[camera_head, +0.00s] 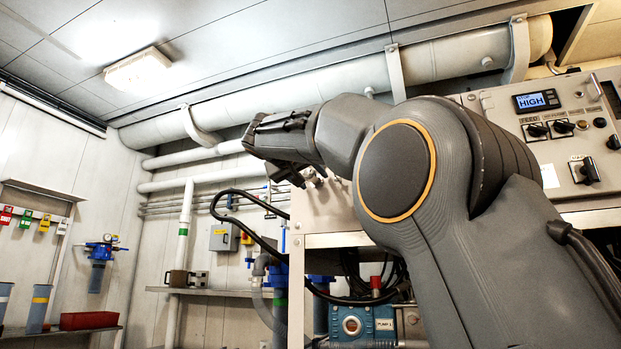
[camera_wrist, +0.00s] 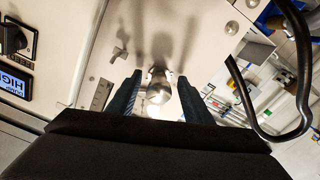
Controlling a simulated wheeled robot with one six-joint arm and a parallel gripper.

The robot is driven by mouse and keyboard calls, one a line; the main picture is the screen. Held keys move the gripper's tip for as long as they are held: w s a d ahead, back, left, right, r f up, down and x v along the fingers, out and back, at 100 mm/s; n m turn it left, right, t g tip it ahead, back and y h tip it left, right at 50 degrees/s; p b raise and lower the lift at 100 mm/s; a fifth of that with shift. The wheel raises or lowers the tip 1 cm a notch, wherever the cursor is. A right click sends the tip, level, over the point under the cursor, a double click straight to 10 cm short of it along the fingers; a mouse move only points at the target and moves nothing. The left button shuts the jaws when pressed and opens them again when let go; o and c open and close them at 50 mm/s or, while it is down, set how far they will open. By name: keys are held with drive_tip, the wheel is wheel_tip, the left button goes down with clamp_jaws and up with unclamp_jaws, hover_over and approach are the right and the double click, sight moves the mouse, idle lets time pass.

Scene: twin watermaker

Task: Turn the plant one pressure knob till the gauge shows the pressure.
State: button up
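A round, shiny metal knob (camera_wrist: 159,84) stands out from a pale panel (camera_wrist: 98,75) in the wrist view. My gripper (camera_wrist: 157,80) is open, with one finger on each side of the knob. Gaps show between the knob and both fingers, so it does not look gripped. In the head view my gripper (camera_head: 285,165) is at the left end of the pale cabinet, and it and my arm hide much of the panel. I cannot make out a pressure gauge or its reading in either view.
A display reading HIGH (camera_head: 536,100) sits above black rotary switches (camera_head: 563,127) at right. A black hose (camera_wrist: 252,105) loops close beside my gripper on the right. A blue pump (camera_head: 352,326) stands below the cabinet. A shelf (camera_head: 215,291) runs along the back wall.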

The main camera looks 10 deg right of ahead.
drive_tip(key=shift+s, duration=0.1)
drive_tip(key=v, duration=0.7)
drive_tip(key=shift+s+a+p, duration=0.25)
drive_tip(key=shift+p, duration=0.2)
